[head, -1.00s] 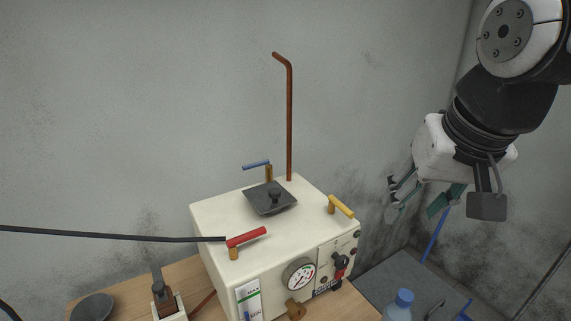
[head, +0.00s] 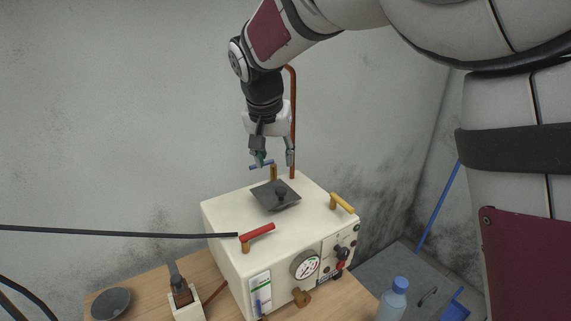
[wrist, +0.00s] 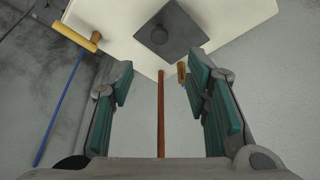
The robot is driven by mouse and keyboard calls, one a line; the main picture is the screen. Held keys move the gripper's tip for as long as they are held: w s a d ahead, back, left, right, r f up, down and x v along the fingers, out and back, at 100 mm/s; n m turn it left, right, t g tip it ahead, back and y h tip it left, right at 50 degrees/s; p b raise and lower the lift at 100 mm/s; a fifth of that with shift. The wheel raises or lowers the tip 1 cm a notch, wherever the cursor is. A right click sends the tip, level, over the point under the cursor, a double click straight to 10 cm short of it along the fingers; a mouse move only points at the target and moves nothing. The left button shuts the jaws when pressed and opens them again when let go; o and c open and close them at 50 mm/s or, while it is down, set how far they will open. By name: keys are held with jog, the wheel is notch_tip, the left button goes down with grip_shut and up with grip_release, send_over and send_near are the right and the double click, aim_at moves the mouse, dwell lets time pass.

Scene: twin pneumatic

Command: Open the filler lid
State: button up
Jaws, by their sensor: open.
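The lid lies flat on the box.
A copper pipe (head: 293,110) rises at the back of the box. A black hose (head: 120,234) runs left from the red handle. A gauge (head: 305,264) is on the front. A bottle (head: 393,300) stands at right.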

aim_at(281, 189)
jog(key=p+x, duration=0.1)
jog(key=x, duration=1.1)
jog(key=shift+d+f, duration=0.1)
jog(key=shift+f, duration=0.25)
grip_shut()
